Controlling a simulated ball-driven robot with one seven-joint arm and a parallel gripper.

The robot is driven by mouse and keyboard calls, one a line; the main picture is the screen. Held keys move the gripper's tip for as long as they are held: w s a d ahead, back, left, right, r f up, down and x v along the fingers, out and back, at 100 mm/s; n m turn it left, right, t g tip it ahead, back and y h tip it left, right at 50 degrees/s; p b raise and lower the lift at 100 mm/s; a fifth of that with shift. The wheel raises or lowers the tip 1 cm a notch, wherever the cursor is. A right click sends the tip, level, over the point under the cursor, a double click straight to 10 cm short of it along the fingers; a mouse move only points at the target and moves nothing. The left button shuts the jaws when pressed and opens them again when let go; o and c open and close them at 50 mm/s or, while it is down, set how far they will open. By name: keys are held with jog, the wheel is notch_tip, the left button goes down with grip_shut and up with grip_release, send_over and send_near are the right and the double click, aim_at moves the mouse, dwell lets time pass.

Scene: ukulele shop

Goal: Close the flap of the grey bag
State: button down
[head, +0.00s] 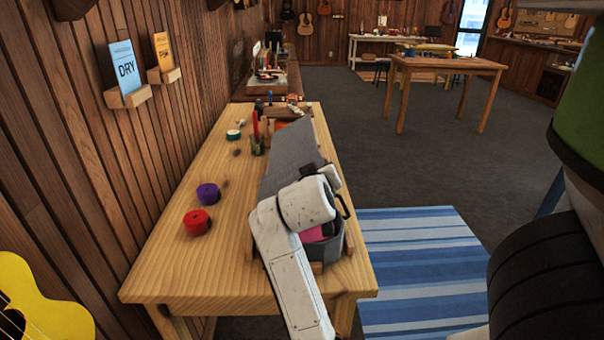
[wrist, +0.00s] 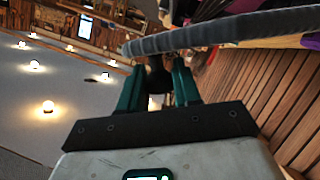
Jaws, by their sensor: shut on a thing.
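The grey bag (head: 333,246) stands on the near right part of the wooden workbench, with something pink (head: 312,234) showing in its mouth. Its grey flap (head: 292,150) is up and open, slanting away above the bag. My white arm covers much of the bag in the head view. My gripper (wrist: 158,62) is shut on the flap's edge; in the wrist view the flap (wrist: 225,32) crosses as a grey band at the teal fingertips. In the head view my gripper is mostly hidden behind my own wrist.
On the workbench (head: 170,262), a red roll (head: 197,222) and a purple roll (head: 208,194) lie left of the bag. A holder with upright tools (head: 258,140) stands behind. A wood-panelled wall bounds the left; a blue striped rug (head: 420,265) lies on the floor to the right.

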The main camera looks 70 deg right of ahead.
jog(key=s+f+m+b, duration=0.1)
jog(key=f, duration=0.1)
jog(key=s+d+f+m+t+b, duration=0.1)
jog(key=f+b, duration=0.1)
jog(key=f, duration=0.1)
jog(key=s+f+m+b, duration=0.1)
jog(key=f, duration=0.2)
jog(key=shift+s+d+t+y+b, duration=0.15)
jog(key=shift+s+t+y+b, duration=0.15)
jog(key=shift+s+t+y, duration=0.1)
jog(key=shift+s+d+f+b, duration=0.15)
jog(key=shift+f+b, duration=0.4)
jog(key=shift+f, duration=0.55)
jog(key=c, duration=0.8)
grip_release()
